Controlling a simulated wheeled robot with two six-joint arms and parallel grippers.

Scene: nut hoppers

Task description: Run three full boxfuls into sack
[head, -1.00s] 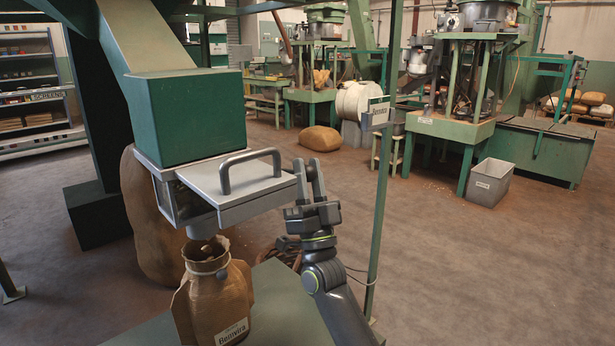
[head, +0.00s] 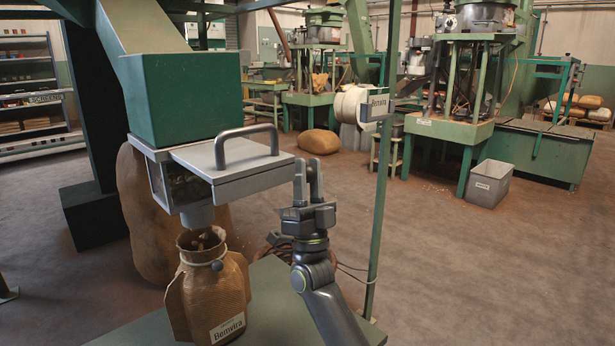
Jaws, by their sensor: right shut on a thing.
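The green hopper (head: 190,98) stands above a grey metal box (head: 172,186) with a dark window; I cannot tell how full it is. A flat grey slide plate (head: 235,168) with an arched handle (head: 246,132) sticks out of the box to the right. My left gripper is out of view.
The sack stands on a green bench top (head: 275,300). A thin green post (head: 381,200) with a small sign rises just right of my right arm. A large brown sack (head: 150,220) stands behind. A grey bin (head: 487,184) stands on the open floor at right.

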